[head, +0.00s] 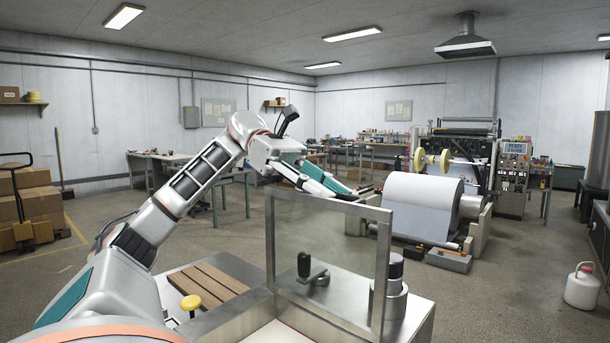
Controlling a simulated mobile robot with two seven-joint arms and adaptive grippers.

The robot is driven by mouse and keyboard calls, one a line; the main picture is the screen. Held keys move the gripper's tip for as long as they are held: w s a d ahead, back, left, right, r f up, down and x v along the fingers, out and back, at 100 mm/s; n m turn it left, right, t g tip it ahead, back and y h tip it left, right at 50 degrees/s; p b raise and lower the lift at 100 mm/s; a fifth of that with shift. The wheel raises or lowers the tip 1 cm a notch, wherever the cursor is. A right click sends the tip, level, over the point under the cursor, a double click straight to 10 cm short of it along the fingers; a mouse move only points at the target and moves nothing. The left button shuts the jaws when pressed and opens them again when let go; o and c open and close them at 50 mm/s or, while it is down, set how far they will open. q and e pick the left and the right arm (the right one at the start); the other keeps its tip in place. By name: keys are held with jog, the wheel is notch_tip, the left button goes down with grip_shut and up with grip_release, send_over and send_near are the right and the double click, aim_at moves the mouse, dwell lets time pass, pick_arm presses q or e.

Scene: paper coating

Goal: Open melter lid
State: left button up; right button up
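A metal-framed clear panel (384,262), which looks like the melter lid, stands upright over a steel-sided unit in the foreground. My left gripper (352,195) reaches in from the left to the panel's top edge. Its fingertips overlap the top bar in the picture; whether they touch it, I cannot tell. The fingers are small and partly overlap, so I cannot tell whether they are open or shut. A black handle (304,265) shows through the clear panel. My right gripper is not in view.
A yellow knob (190,303) and wooden slats (208,285) are left of the panel. A black-topped metal cylinder (395,285) stands at its right. Behind is a large paper roll (420,205) on a coating machine. A white jug (581,287) stands on the floor at right.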

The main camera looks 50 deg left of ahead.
pick_arm(q)
jog(key=v, duration=1)
jog(key=shift+a, duration=0.15)
dwell(0.6)
